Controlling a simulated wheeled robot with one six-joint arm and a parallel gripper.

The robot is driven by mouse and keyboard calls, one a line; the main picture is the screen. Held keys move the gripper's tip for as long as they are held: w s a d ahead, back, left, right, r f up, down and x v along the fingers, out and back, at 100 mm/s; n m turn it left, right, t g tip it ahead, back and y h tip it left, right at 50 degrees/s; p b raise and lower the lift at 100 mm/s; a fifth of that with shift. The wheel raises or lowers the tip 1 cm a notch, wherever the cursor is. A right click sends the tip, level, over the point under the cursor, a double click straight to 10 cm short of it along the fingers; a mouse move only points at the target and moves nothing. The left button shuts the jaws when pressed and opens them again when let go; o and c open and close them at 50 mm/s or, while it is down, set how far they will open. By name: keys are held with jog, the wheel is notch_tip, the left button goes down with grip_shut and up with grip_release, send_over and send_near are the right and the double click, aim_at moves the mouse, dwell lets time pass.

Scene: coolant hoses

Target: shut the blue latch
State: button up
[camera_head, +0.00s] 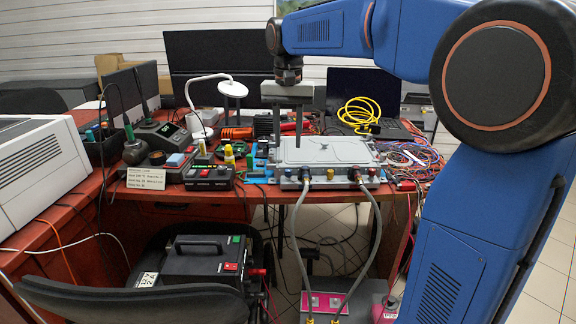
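A grey metal housing (326,152) lies on the red table, with hose fittings along its front edge. Small blue parts (261,153) show at its left side. I cannot tell which blue part is the latch, or whether it is open or shut. Two grey hoses (293,235) hang from the front fittings towards the floor. My gripper (288,138) points down over the left part of the housing. Its two fingers are apart with nothing seen between them. I cannot tell how far the fingertips are above the housing.
Left of the housing are a control box with buttons (209,178), a white lamp (209,88) and soldering gear. Tangled wires (408,155) lie at the right, and a yellow cable (359,112) lies by a laptop behind. A chair (140,302) and a black unit (203,262) stand in front.

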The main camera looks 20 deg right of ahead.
aim_at(288, 170)
notch_tip(288, 170, down, 9)
jog(key=shift+f, duration=0.1)
dwell(0.3)
grip_shut()
